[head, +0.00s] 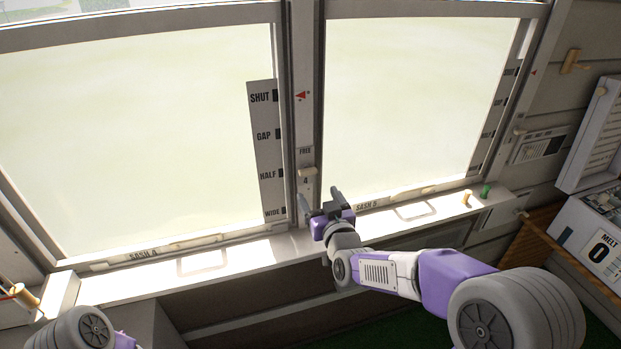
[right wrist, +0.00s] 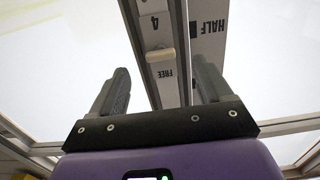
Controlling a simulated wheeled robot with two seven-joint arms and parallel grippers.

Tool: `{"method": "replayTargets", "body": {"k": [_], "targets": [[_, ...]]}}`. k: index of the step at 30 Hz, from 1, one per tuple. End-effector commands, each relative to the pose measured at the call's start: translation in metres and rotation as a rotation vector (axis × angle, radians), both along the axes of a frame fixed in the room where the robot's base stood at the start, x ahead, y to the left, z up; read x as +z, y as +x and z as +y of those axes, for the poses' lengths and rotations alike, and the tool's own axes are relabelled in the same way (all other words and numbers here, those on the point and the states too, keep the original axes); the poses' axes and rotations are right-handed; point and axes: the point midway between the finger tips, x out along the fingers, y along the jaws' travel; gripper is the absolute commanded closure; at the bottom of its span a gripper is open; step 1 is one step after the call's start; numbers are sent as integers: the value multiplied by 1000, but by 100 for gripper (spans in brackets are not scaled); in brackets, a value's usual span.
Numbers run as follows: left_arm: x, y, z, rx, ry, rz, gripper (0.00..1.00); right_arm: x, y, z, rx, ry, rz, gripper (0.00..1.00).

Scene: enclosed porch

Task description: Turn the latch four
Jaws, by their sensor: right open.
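Latch four (head: 307,172) is a small cream tab on the grey post between the two window sashes. The mark "4" is just below it and "FREE" above it. In the right wrist view the latch (right wrist: 160,55) lies crosswise on the post, with the lettering upside down. My right gripper (head: 321,199) is open and empty, just below the latch and apart from it. Its two fingers (right wrist: 161,78) stand on either side of the post in the wrist view. My left gripper is not in view; only part of my left arm shows at the lower left.
A scale plate (head: 265,150) marked SHUT, GAP, HALF and WIDE stands left of the post. The white sill (head: 240,262) runs below the sashes. A green peg (head: 486,191) is at the sill's right end. A box marked MELT (head: 597,240) is at far right.

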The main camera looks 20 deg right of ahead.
Motion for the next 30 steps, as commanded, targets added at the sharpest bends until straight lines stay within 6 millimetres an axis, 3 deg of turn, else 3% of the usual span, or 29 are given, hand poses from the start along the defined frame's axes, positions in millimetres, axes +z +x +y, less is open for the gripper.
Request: {"method": "replayTargets", "body": {"k": [1, 4, 18, 30], "targets": [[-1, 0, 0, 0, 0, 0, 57, 10, 0, -1, -2, 2, -25, 21], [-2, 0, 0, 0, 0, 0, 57, 15, 7, -2, -5, 0, -40, 21], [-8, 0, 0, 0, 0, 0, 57, 14, 67, 0, -5, 0, -35, 21], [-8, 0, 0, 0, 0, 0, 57, 14, 75, 0, -4, 2, -35, 21]]}}
